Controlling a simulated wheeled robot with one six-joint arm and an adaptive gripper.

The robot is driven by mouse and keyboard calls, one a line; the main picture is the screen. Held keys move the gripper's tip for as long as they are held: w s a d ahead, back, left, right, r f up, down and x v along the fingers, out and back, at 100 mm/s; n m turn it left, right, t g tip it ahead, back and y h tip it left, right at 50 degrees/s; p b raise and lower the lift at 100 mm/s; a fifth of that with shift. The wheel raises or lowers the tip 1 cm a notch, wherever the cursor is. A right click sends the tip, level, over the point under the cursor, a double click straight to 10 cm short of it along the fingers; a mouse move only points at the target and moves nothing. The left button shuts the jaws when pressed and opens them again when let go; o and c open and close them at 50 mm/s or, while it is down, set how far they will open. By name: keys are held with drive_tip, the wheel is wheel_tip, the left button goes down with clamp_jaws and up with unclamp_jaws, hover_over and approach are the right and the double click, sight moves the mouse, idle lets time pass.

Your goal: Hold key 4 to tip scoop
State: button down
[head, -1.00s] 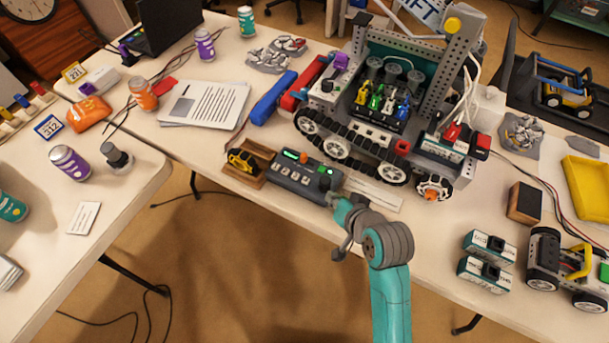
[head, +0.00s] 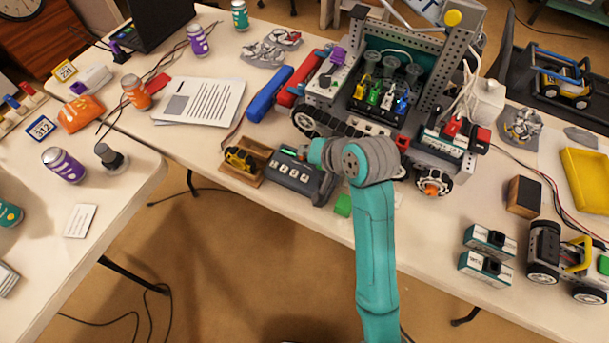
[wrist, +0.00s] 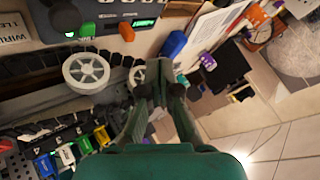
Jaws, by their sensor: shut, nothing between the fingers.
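The dark grey control box (head: 296,176) sits near the table's front edge, with a row of white keys (head: 293,172) on its top. Their numbers are too small to read. The box also shows at the top of the wrist view (wrist: 106,17), with a lit green display (wrist: 143,22) and an orange button (wrist: 127,32). My gripper (wrist: 154,80) is shut and empty, its fingertips below the box in the wrist view. In the head view my arm hides the fingers. A small yellow machine (head: 240,158) sits in a wooden tray (head: 227,170) left of the box. I cannot make out a scoop.
A tracked robot (head: 340,90) with coloured connectors stands close behind the box. Printed paper (head: 200,100) lies behind left.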

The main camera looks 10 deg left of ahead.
sight(307, 178)
drive_tip(key=shift+f, duration=4.45)
drive_tip(key=shift+f, duration=0.1)
drive_tip(key=shift+f, duration=0.25)
drive_tip(key=shift+f, duration=0.45)
idle(0.9)
drive_tip(key=shift+r, duration=0.85)
drive_tip(key=shift+r, duration=2.5)
